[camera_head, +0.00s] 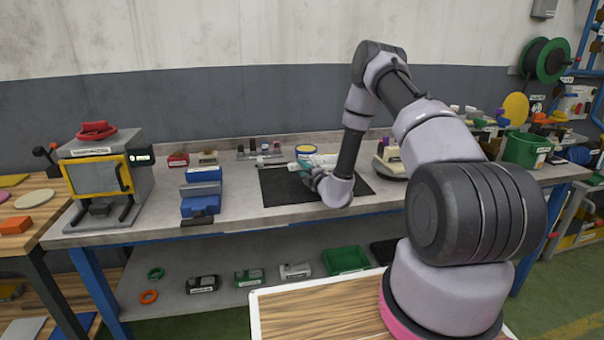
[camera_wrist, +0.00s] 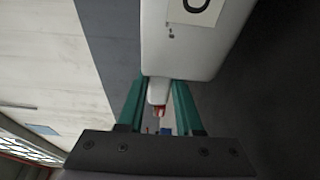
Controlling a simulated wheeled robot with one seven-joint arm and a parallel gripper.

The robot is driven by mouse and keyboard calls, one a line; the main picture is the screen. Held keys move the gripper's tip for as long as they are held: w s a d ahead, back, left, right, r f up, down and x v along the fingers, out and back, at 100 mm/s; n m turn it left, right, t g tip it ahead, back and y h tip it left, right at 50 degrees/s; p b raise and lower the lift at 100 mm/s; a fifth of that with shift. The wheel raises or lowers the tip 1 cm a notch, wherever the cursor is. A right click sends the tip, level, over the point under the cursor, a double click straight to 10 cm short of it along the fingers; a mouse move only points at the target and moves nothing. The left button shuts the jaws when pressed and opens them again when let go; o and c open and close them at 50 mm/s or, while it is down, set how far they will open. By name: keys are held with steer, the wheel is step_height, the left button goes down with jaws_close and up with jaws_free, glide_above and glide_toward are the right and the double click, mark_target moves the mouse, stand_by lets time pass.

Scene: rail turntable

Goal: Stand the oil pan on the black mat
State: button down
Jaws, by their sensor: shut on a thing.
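The black mat (camera_head: 275,187) lies flat on the grey workbench, partly hidden by my arm. My gripper (camera_head: 303,170) is low over the mat's back part, small and partly hidden by my wrist. In the wrist view my gripper (camera_wrist: 158,98) has its green fingers shut on a narrow part of a white body with a dark-marked label, which I take to be the oil pan (camera_wrist: 185,50). A small red part shows between the fingers. In the head view I cannot tell whether the pan touches the mat.
A yellow-topped round tin (camera_head: 306,149) stands behind the mat. A blue vise (camera_head: 200,190) is to its left, then a grey oven-like box (camera_head: 100,178) with a yellow door frame. A cream-coloured device (camera_head: 388,160) stands to the right. The mat's front left is clear.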

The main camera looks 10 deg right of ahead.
steer(key=shift+f, duration=0.9)
steer(key=shift+d+f, duration=0.1)
steer(key=shift+f, duration=0.25)
steer(key=shift+s+f, duration=0.1)
steer(key=shift+f, duration=0.05)
steer(key=c, duration=0.6)
jaws_free()
steer(key=shift+s+f, duration=0.1)
steer(key=shift+f, duration=0.05)
